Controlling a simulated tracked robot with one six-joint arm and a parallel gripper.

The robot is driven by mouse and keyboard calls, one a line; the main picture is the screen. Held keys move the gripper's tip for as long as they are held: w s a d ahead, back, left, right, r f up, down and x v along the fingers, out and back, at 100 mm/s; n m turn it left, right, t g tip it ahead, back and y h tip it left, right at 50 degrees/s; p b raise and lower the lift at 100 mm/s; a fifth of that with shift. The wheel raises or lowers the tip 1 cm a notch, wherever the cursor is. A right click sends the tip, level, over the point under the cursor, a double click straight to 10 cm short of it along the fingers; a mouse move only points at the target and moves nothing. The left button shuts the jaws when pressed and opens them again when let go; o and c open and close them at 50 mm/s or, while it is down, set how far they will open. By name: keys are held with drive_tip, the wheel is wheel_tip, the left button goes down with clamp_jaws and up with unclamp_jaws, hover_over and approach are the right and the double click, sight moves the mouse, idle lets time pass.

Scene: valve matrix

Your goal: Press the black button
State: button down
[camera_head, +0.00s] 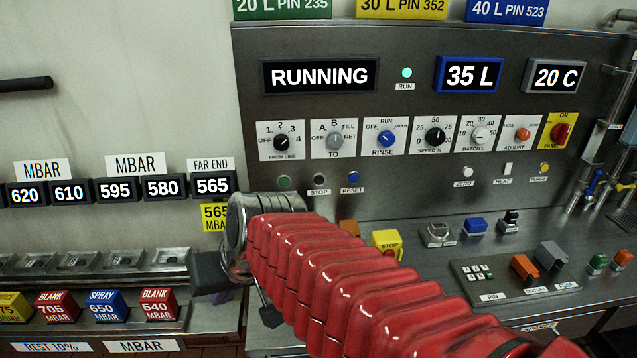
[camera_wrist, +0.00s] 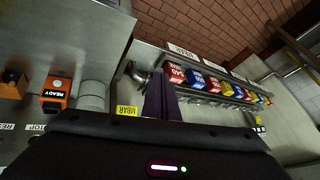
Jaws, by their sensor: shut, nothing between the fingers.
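A small black button (camera_head: 319,180) sits on the upright grey panel above the STOP label, between a green button (camera_head: 284,181) and a blue RESET button (camera_head: 353,179). A black-topped control (camera_head: 510,219) also stands on the desk at the right. My gripper (camera_head: 212,272) is left of and below the STOP button, apart from it, in front of the gap between the two consoles. In the wrist view its dark fingers (camera_wrist: 160,97) are shut and empty, pointing towards coloured blocks.
A row of knobs (camera_head: 383,138) runs above the buttons. A rack of pressure blocks (camera_head: 110,305) is at the left. An orange READY box (camera_wrist: 55,95) shows in the wrist view.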

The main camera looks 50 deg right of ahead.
sight(319, 180)
drive_tip(key=w+d+m+t, duration=0.1)
drive_tip(key=w+d+m, duration=0.3)
drive_tip(key=d, duration=0.4)
drive_tip(key=w+d+m+t, duration=0.1)
drive_tip(key=w+d+m, duration=0.3)
drive_tip(key=d, duration=0.4)
drive_tip(key=d+f+m+h, duration=0.1)
drive_tip(key=d+m+h, duration=0.1)
drive_tip(key=d, duration=0.6)
drive_tip(key=s+d+f+m+t+h, duration=0.1)
drive_tip(key=d+m, duration=0.4)
drive_tip(key=d, duration=0.4)
drive_tip(key=shift+s+d+f+h, duration=0.15)
drive_tip(key=shift+d+f+h, duration=0.15)
drive_tip(key=shift+h, duration=0.1)
drive_tip(key=shift+w+d, duration=1.4)
drive_tip(key=shift+w, duration=0.3)
drive_tip(key=shift+w+d, duration=1.4)
drive_tip(key=shift+w, duration=0.3)
drive_tip(key=shift+w+d, duration=0.55)
drive_tip(key=shift+w, duration=0.05)
drive_tip(key=shift+s+a+r, duration=0.1)
drive_tip(key=shift+s+a, duration=0.45)
drive_tip(key=shift+s, duration=0.15)
